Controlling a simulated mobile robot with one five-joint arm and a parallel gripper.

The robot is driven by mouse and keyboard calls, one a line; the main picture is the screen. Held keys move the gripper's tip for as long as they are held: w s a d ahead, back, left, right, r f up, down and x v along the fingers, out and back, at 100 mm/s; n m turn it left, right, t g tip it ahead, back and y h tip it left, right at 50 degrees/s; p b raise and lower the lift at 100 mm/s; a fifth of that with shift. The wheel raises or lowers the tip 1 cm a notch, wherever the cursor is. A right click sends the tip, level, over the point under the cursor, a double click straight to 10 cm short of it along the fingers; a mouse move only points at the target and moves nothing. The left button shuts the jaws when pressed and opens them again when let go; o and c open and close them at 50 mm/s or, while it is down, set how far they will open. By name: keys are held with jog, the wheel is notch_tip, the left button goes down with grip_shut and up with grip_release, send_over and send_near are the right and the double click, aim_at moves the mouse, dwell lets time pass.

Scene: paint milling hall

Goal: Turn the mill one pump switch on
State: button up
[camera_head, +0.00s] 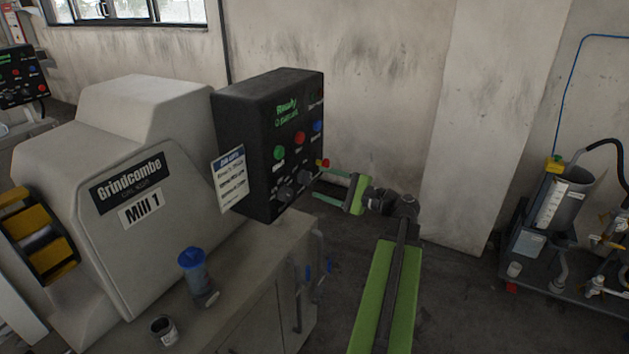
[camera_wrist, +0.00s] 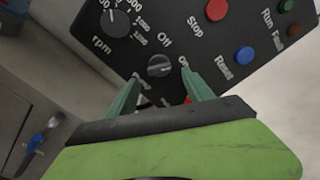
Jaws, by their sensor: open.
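The Mill 1 control panel (camera_head: 258,150) is a black box beside the pale mill housing. The pump switch, a small dark rotary knob (camera_wrist: 160,66), sits on the panel's lower part with "Off" and a partly covered "On" printed by it. It also shows in the head view (camera_head: 304,178). I cannot tell clearly which mark its pointer faces. My gripper (camera_head: 322,184) is open and faces the panel. In the wrist view its two green fingers (camera_wrist: 161,78) lie on either side of the knob's lower edge, with nothing held. Contact with the knob cannot be told.
An rpm dial (camera_wrist: 115,23) is left of the switch. A red Stop button (camera_wrist: 216,10) and blue Reset button (camera_wrist: 245,56) are at upper right. A red knob (camera_head: 323,163) juts out near my gripper.

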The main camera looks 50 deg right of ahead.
jog(key=v, duration=1.3)
jog(key=shift+f, duration=0.1)
